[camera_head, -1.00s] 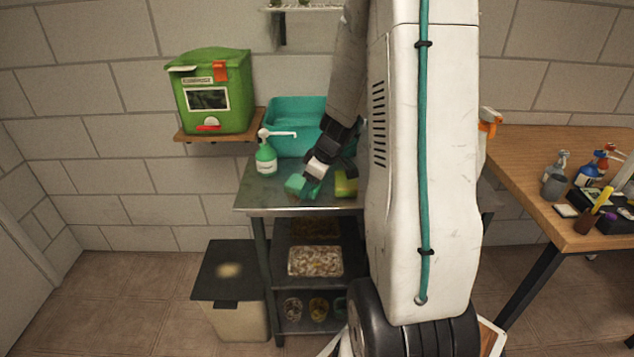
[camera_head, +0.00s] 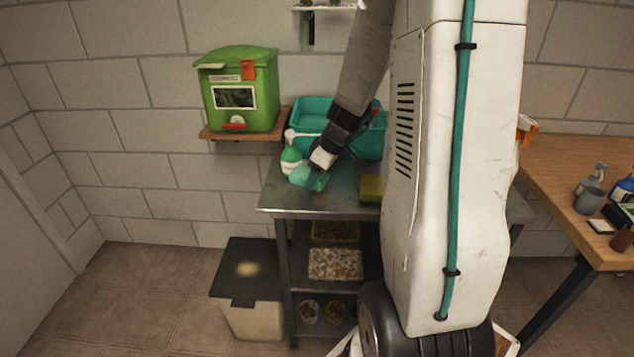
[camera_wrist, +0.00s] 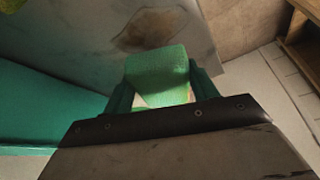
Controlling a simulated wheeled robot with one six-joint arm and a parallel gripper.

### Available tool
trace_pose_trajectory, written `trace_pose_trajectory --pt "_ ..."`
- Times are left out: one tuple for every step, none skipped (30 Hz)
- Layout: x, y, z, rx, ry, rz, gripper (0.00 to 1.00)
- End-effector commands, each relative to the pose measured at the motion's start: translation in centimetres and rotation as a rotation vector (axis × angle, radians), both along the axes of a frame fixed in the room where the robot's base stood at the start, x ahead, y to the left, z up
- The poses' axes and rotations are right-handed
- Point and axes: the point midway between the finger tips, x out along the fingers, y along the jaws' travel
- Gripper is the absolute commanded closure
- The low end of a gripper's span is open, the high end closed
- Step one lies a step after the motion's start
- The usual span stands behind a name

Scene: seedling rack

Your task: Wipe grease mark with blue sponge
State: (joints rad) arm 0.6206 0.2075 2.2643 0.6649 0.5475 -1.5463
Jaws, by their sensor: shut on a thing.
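My gripper (camera_head: 316,174) is shut on a sponge (camera_head: 303,178) over the left part of the metal table (camera_head: 310,205). The held sponge looks blue-teal in the head view and green in the wrist view (camera_wrist: 158,72), between the two teal fingers (camera_wrist: 160,92). A brown, ring-like grease mark (camera_wrist: 140,28) is on the metal top just beyond the sponge in the wrist view. The head view does not show the mark clearly. I cannot tell whether the sponge touches the table.
A green pump bottle (camera_head: 290,160) stands close behind the sponge. A teal basin (camera_head: 370,140) is at the back of the table. A yellow-green sponge (camera_head: 371,189) lies to the right. A green box (camera_head: 237,90) sits on a wall shelf. Front table area is clear.

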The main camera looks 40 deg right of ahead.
Motion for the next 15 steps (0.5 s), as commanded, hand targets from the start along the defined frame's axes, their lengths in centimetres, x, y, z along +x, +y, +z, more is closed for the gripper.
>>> trace_pose_trajectory --pt "0.1 0.1 0.5 -0.002 -0.002 0.002 0.67" --pt "0.1 0.1 0.8 -0.002 -0.002 0.002 0.67" --pt "0.1 0.2 1.1 -0.002 -0.002 0.003 0.67" --pt "0.1 0.3 1.4 -0.001 -0.002 0.005 0.67" --pt "0.1 0.3 1.7 -0.002 -0.001 0.005 0.67" --pt "0.2 0.4 2.1 -0.002 -0.002 0.006 0.67" --pt "0.2 0.4 2.3 -0.002 -0.002 0.007 0.67" --pt "0.2 0.5 2.6 -0.002 -0.002 0.008 0.67" --pt "0.2 0.5 2.9 -0.001 -0.002 0.009 0.67" --pt "0.2 0.6 3.2 -0.002 -0.001 0.01 0.67" --pt "0.3 0.6 3.4 -0.002 -0.002 0.011 0.67" --pt "0.3 0.7 3.7 -0.002 -0.002 0.011 0.67" --pt "0.3 0.8 3.8 -0.002 -0.002 0.011 0.67" --pt "0.3 0.8 3.9 -0.001 -0.001 0.011 0.67" --pt "0.3 0.9 4.0 -0.001 0.0 0.013 0.67"
